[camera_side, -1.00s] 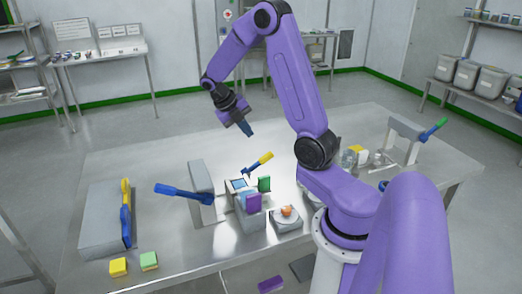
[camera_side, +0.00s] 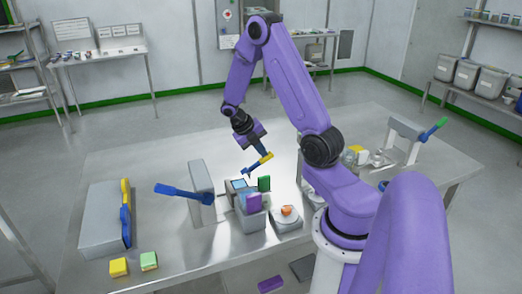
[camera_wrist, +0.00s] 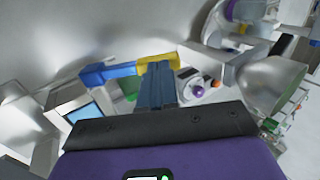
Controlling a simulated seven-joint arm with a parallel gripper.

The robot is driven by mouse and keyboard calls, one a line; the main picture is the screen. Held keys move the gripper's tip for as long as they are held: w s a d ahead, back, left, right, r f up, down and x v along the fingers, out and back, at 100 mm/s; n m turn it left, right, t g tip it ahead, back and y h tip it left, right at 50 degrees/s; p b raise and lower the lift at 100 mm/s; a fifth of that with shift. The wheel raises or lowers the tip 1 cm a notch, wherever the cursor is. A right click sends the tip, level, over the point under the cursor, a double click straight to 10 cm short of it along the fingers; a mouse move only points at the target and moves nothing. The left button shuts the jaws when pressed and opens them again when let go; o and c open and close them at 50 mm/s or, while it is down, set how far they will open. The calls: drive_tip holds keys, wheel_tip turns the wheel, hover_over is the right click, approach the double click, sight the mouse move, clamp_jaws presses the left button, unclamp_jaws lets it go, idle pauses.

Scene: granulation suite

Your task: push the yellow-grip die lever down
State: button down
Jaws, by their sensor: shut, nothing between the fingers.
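The lever with the yellow grip (camera_side: 264,158) stands at the middle of the bench in the side view, its grip sloping up to the right from a small blue arm (camera_side: 248,172). In the wrist view its blue arm (camera_wrist: 108,72) lies left of the fingers, and part of the yellow grip (camera_wrist: 172,61) shows at their tips. My gripper (camera_side: 261,150) is above the grip, pointing down, with blue fingers together and empty. In the wrist view the fingertips (camera_wrist: 158,66) overlap the grip; I cannot tell whether they touch it.
A blue-handled lever (camera_side: 178,190) on a grey plate stands left of the yellow-grip one. A green-grip lever (camera_side: 435,128) is at the right.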

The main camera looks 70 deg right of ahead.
sight(269, 153)
drive_tip(key=shift+s+d+f+t+y, duration=0.4)
drive_tip(key=shift+s+f+t+y, duration=0.05)
drive_tip(key=shift+f+t+y, duration=0.05)
drive_tip(key=shift+s+d+x, duration=0.15)
drive_tip(key=shift+x, duration=0.75)
drive_tip(key=shift+s+d+x, duration=0.1)
drive_tip(key=shift+x, duration=0.8)
drive_tip(key=shift+s, duration=0.1)
drive_tip(key=shift+d+r, duration=0.1)
drive_tip(key=shift+r, duration=0.05)
